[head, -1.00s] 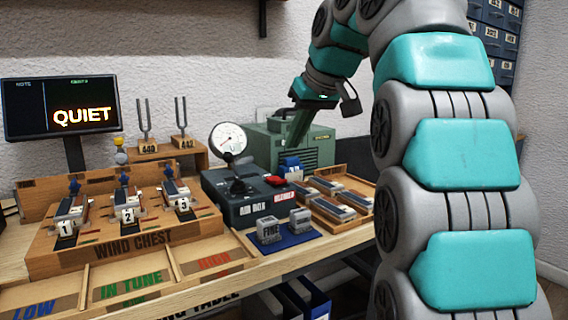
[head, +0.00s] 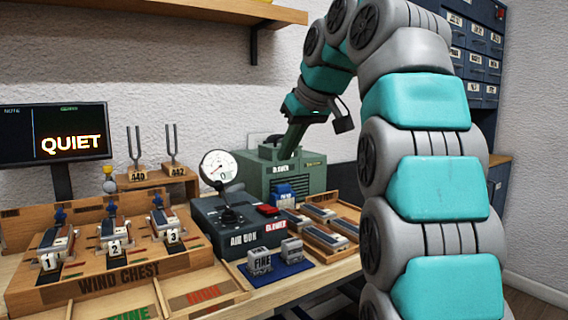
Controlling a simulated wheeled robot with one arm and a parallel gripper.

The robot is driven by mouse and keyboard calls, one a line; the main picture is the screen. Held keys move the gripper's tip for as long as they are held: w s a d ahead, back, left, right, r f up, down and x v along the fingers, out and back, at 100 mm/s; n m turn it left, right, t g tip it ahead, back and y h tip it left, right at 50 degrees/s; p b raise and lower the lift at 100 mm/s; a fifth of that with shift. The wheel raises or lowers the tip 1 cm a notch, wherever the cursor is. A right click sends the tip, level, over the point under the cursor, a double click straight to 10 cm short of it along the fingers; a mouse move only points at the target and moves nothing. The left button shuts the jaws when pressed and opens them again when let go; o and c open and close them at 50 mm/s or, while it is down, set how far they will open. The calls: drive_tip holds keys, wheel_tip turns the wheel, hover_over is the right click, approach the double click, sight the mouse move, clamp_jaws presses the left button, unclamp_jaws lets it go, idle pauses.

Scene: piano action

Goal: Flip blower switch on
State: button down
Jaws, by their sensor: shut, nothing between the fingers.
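No switch lever shows clearly; the area around the fingertips is small and partly hidden by the gripper. The display (head: 56,135) reads "QUIET".
In front of the blower stand the dark air box (head: 235,240) with its gauge (head: 219,167) and a red button (head: 267,210), and a blue block (head: 283,193). Wooden trays (head: 322,235) lie to the right. The wind chest (head: 118,275) is at left. A shelf (head: 190,12) hangs above.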

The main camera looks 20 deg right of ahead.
hover_over(271, 208)
drive_tip(key=f, duration=0.8)
drive_tip(key=shift+s+d, duration=0.15)
drive_tip(key=shift+s, duration=0.2)
drive_tip(key=shift+s+d+f, duration=0.1)
drive_tip(key=shift+s+f, duration=0.1)
drive_tip(key=shift+f, duration=1.5)
drive_tip(key=shift+s+f+t+b, duration=0.1)
drive_tip(key=shift+f+t+b, duration=0.2)
drive_tip(key=shift+f+b, duration=0.55)
drive_tip(key=shift+s+r, duration=0.1)
drive_tip(key=shift+r, duration=0.35)
drive_tip(key=shift+r+p, duration=0.4)
drive_tip(key=shift+r, duration=0.5)
